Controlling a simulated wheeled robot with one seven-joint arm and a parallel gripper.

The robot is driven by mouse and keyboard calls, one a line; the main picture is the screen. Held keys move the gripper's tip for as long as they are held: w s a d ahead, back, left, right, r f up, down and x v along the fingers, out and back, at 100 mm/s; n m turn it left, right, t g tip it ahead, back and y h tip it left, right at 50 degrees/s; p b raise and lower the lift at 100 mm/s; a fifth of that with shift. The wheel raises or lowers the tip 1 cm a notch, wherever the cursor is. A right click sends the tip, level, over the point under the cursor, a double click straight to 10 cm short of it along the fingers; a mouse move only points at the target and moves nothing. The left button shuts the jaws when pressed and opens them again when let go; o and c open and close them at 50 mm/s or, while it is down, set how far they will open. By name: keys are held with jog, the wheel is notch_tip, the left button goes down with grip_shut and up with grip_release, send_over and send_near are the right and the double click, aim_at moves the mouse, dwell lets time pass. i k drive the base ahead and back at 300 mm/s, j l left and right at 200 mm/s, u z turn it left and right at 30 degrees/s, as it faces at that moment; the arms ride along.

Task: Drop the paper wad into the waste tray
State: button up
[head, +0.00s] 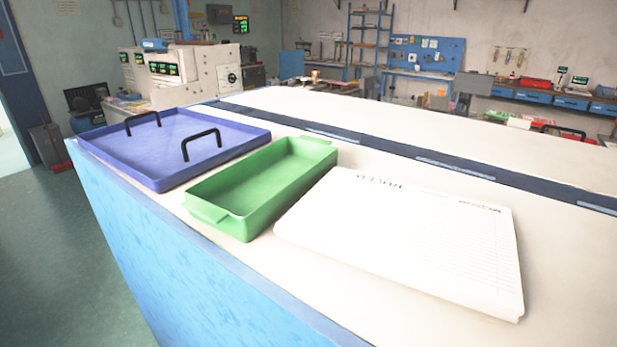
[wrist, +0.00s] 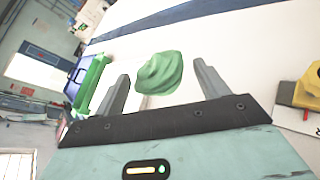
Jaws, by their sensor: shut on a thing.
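The paper wad (wrist: 158,74) is a crumpled green lump in the wrist view. It sits between the two grey fingers of my gripper (wrist: 161,71), which is shut on it. The head view shows neither my gripper nor the wad. Two trays stand on the bench in the head view, and I cannot tell from markings which is the waste tray. One is an empty, deep green tray (head: 250,184). The other is a wide, shallow blue-purple tray (head: 165,150) with two black handles. In the wrist view the green tray (wrist: 93,84) is left of my gripper.
A white printed board or pad (head: 400,236) lies right of the green tray. A yellow object (wrist: 308,88) stands at the right in the wrist view.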

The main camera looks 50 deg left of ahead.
aim_at(272, 177)
jog(key=k+j+z, duration=0.1)
jog(key=j, duration=0.3)
jog(key=k+j, duration=0.15)
jog(key=j, duration=0.25)
jog(key=k+j+z, duration=0.15)
jog(key=j, duration=0.25)
jog(key=k+j+z, duration=0.1)
jog(key=j, duration=0.3)
jog(key=k+j+z, duration=0.1)
jog(key=k+j, duration=0.15)
jog(key=j, duration=0.15)
jog(key=k+j, duration=0.15)
jog(key=j, duration=0.2)
jog(key=z, duration=0.05)
